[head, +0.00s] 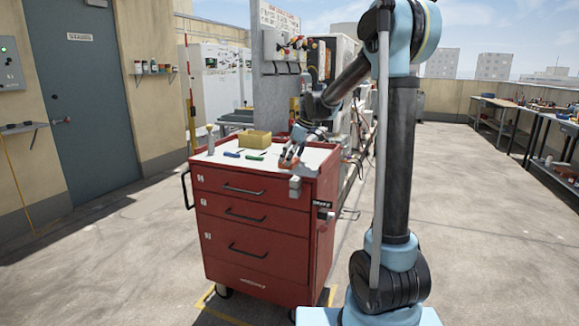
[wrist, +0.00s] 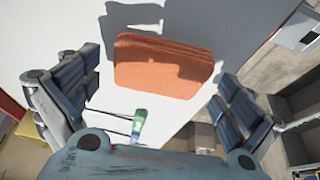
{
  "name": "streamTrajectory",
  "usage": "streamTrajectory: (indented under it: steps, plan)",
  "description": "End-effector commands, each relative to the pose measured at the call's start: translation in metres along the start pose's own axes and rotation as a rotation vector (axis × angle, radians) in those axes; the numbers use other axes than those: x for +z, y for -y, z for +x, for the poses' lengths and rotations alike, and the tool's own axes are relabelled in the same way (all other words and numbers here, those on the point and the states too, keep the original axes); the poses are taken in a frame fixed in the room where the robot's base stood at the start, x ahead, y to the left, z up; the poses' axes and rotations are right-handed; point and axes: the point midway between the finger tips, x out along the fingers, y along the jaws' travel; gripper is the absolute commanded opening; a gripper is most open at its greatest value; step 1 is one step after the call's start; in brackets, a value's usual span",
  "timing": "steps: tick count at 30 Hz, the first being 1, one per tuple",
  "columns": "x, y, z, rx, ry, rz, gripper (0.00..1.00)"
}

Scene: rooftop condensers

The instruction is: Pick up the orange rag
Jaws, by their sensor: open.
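The orange rag (wrist: 163,66) lies as a folded bundle on the white top of the red tool cart. In the wrist view it sits between the two open fingers of my gripper (wrist: 160,85), with clear white surface on both sides of it. In the head view only a bit of orange (head: 287,160) shows, at my gripper (head: 290,156) over the right part of the cart top. My gripper is open and holds nothing. The exact height of the fingers above the rag cannot be told.
The red tool cart (head: 255,215) carries a yellow bin (head: 254,139), a green-handled tool (head: 254,158), a blue-handled tool (head: 232,155) and a small bottle (head: 210,138). A grey block (head: 295,186) is at the front right edge. A grey panel (head: 276,85) stands behind the cart.

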Motion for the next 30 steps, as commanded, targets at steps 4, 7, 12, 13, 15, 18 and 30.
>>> streamTrajectory:
  steps: [4, 7, 12, 13, 15, 18, 30]
  plan:
    - [0.0, 0.0, 0.003, 0.0, 0.0, 0.0, 1.0]
    - [0.0, 0.0, 0.003, 0.0, 0.0, 0.0, 1.0]
    - [0.0, 0.0, 0.003, 0.0, 0.0, 0.0, 0.69]
    - [0.0, 0.0, 0.003, 0.0, 0.0, 0.0, 0.65]
    - [0.0, 0.0, 0.003, 0.0, 0.0, 0.0, 0.65]
    - [0.0, 0.0, 0.003, 0.0, 0.0, 0.0, 0.62]
    - [-0.007, 0.0, -0.015, 0.0, 0.0, 0.0, 0.61]
